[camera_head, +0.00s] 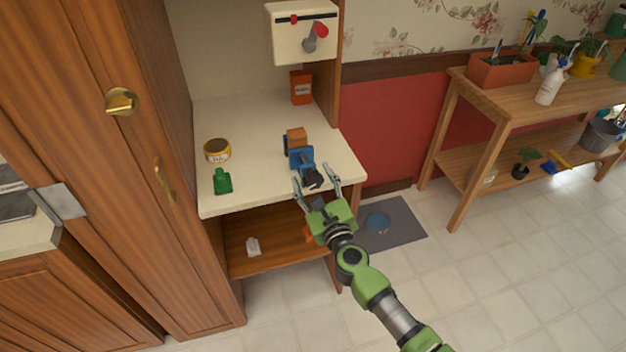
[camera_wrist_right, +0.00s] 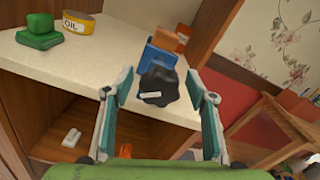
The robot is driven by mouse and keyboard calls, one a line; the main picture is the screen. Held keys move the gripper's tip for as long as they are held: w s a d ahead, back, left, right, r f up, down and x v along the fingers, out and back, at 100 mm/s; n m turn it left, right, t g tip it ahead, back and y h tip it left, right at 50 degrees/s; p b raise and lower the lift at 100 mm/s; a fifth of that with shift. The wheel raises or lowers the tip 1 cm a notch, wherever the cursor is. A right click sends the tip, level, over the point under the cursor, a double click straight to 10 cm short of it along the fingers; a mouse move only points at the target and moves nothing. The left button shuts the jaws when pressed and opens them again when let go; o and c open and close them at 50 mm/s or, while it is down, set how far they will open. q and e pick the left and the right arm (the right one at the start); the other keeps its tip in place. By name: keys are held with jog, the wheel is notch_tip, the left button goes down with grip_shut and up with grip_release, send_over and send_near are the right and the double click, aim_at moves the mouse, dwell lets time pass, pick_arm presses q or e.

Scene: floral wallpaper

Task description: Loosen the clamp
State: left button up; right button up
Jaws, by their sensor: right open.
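The clamp (camera_head: 300,157) is blue with a dark knob (camera_head: 312,179) facing me and stands near the front right of the cream worktop. An orange-brown block (camera_head: 296,136) sits at its back. In the right wrist view the black knob (camera_wrist_right: 158,86) lies between the fingers, with the blue clamp body (camera_wrist_right: 157,57) behind it. My right gripper (camera_head: 317,177) is open, with one finger on each side of the knob. I cannot tell whether the fingers touch it. My left gripper is not in view.
A green object (camera_head: 222,182) and a yellow oil tin (camera_head: 217,150) stand left on the worktop (camera_head: 255,185). An orange container (camera_head: 301,88) is at the back. A wooden cabinet (camera_head: 130,180) stands left; a plant bench (camera_head: 490,112) stands right.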

jog(key=c, duration=1.1)
jog(key=shift+n, duration=0.4)
